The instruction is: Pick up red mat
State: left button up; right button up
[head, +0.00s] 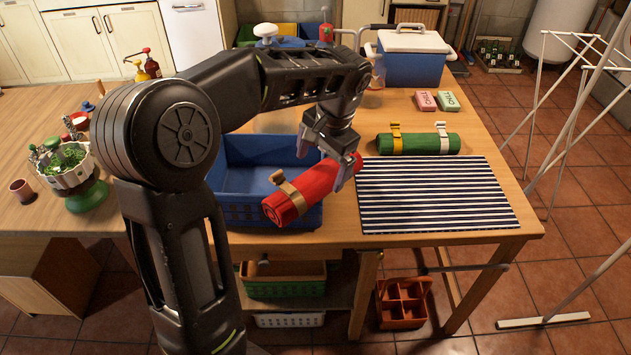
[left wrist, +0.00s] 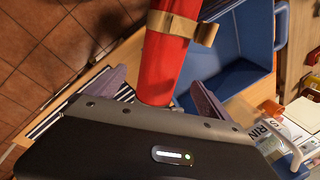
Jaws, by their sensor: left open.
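The red mat (head: 301,192) is a tight roll with a tan strap, lying at a slant at the right front corner of the blue crate (head: 262,206). I cannot tell whether it rests on the crate's rim or on the table. My left gripper (head: 326,166) is at the mat's far right end, pointing down, with its fingers open on either side of the roll. In the left wrist view the red mat (left wrist: 162,66) stands between the two spread fingers, with gaps on both sides. My right gripper is not in view.
A green rolled mat (head: 418,144) and a striped cloth (head: 432,195) lie to the right on the table (head: 385,240). A blue cooler (head: 412,65) and two small boxes (head: 437,101) stand behind. A planter (head: 68,175) is at the left. White drying racks stand at the far right.

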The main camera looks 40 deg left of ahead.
aim_at(318, 175)
pick_arm(q)
jog(key=shift+p+x, duration=0.7)
jog(key=shift+x, duration=1.95)
jog(key=shift+r, duration=0.1)
grip_shut()
jog(key=shift+r, duration=0.1)
jog(key=v, duration=0.3)
jog(key=a+v, duration=0.1)
jog(key=v, duration=0.2)
jog(key=a+b+v, duration=0.1)
jog(key=v, duration=0.2)
jog(key=shift+w+r, duration=0.1)
jog(key=shift+r, duration=0.4)
